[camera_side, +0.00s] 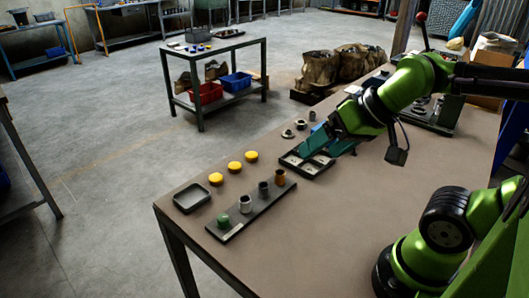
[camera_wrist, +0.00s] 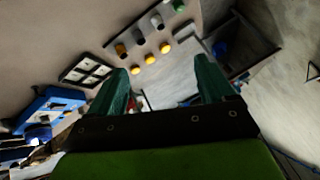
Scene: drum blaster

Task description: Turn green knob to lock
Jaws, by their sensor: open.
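A small green knob-like cylinder (camera_side: 224,221) stands at the near left end of a dark strip (camera_side: 262,213) on the table in the side view. It also shows at the top edge of the wrist view (camera_wrist: 178,5), partly cut off. I cannot tell which way it is turned. My gripper (camera_side: 318,146) is above the divided black tray, well to the right of and behind the green cylinder. In the wrist view my gripper (camera_wrist: 163,68) has its two teal fingers spread wide with nothing between them.
Silver (camera_side: 246,203), dark grey (camera_side: 263,190) and orange (camera_side: 279,177) cylinders share the strip. Three yellow discs (camera_side: 235,167) lie behind it, near an empty tray (camera_side: 191,197). The divided tray (camera_side: 314,170) sits below my gripper.

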